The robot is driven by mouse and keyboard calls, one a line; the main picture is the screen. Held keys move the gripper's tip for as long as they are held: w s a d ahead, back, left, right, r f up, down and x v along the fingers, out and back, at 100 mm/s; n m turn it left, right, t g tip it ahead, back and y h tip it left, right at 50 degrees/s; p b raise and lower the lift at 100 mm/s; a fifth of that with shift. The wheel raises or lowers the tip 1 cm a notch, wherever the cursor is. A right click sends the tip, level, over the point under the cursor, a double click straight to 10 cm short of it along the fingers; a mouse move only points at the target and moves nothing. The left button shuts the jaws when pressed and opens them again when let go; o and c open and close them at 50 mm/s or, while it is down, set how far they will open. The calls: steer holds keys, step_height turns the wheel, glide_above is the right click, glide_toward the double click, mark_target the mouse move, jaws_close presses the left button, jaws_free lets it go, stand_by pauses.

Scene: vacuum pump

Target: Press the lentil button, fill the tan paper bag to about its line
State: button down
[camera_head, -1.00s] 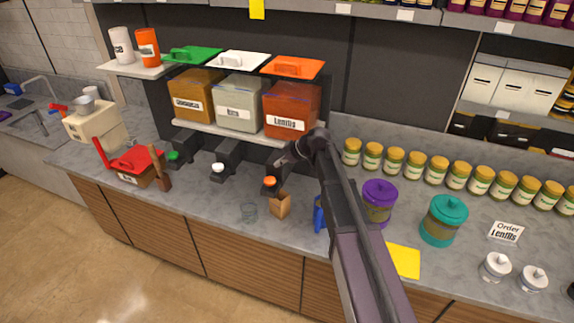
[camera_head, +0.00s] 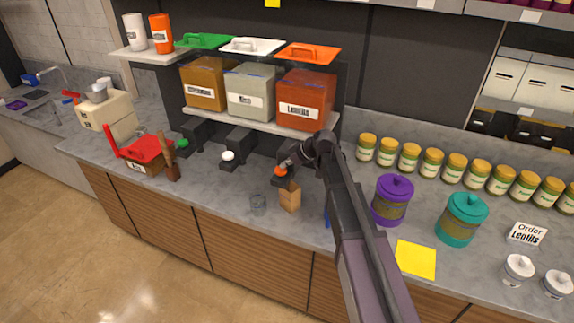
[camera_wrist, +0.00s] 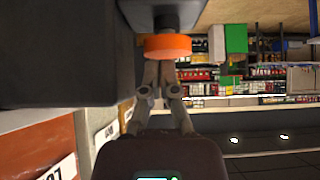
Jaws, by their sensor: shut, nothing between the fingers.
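The bin labelled Lentils (camera_head: 305,98) is orange-brown and stands at the right of the shelf, under an orange lid. Its orange button (camera_head: 280,171) sits on the dark spout below. The button also shows in the wrist view (camera_wrist: 168,46). My gripper (camera_head: 286,164) is shut and empty at the button. In the wrist view its fingertips (camera_wrist: 161,66) meet the button's edge; whether they press it I cannot tell. The tan paper bag (camera_head: 290,198) stands upright on the counter below the spout. Its line and its fill level are too small to make out.
A blue item (camera_head: 327,218) is partly behind my arm. A purple jar (camera_head: 392,200) and a teal jar (camera_head: 461,220) stand to the right, with a yellow sheet (camera_head: 416,259) in front. An Order Lentils card (camera_head: 527,233) is further right.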

stand_by(0.4)
steer(key=shift+f+b, duration=1.15)
stand_by(6.5)
